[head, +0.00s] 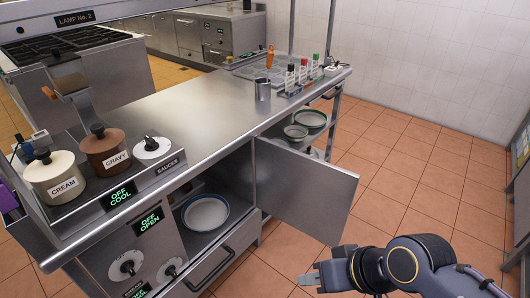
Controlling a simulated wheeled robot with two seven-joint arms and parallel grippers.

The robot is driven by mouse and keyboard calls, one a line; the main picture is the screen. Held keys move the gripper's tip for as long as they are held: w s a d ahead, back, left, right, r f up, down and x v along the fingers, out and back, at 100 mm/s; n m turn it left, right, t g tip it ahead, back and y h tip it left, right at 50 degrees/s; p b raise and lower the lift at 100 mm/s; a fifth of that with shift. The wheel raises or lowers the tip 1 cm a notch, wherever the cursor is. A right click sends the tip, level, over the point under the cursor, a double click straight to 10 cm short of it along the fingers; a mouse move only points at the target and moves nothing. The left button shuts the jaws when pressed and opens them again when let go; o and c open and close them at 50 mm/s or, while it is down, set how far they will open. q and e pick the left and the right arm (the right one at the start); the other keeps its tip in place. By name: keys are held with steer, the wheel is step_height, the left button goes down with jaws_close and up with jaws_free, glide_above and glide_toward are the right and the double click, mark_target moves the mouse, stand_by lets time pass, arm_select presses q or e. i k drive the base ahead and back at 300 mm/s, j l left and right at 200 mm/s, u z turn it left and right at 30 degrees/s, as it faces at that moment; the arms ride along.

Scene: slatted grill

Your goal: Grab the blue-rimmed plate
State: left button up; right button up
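The blue-rimmed plate (206,213) is pale with a blue edge. It lies in the open cabinet compartment under the steel counter, left of the swung-out door (308,190). The compartment's upper edge and frame are close around it. My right gripper (309,280) is at the bottom of the head view, in front of and below the open door, clear to the right of the plate. It is apart from the plate and nothing shows in it. Its finger gap is too unclear to judge. My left gripper is not seen.
The open metal door sticks out between the compartment and the right side. Green-rimmed dishes (311,118) sit on the end shelf. Cream (55,178) and gravy (105,147) pots stand on the counter's left end. Tiled floor (410,190) at right is clear.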

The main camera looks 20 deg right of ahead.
mark_target(204, 213)
steer(key=l+u, duration=0.2)
steer(key=u, duration=0.2)
steer(key=l+u, duration=0.25)
steer(key=u, duration=0.15)
steer(key=l+u, duration=0.15)
steer(key=l, duration=0.35)
steer(key=k+l+u, duration=0.2)
steer(key=l, duration=0.3)
steer(key=l+u, duration=0.15)
steer(key=l, duration=0.4)
steer(key=k+l+u, duration=0.15)
steer(key=l, duration=0.3)
steer(key=k+l, duration=0.1)
steer(key=l, duration=0.3)
steer(key=k+l, duration=0.15)
steer(key=l, duration=0.25)
steer(key=k+l, duration=0.1)
steer(key=l, duration=0.35)
steer(key=k+l, duration=0.1)
steer(key=l, duration=0.3)
steer(key=k+l, duration=0.1)
steer(key=l, duration=0.3)
steer(key=u, duration=0.05)
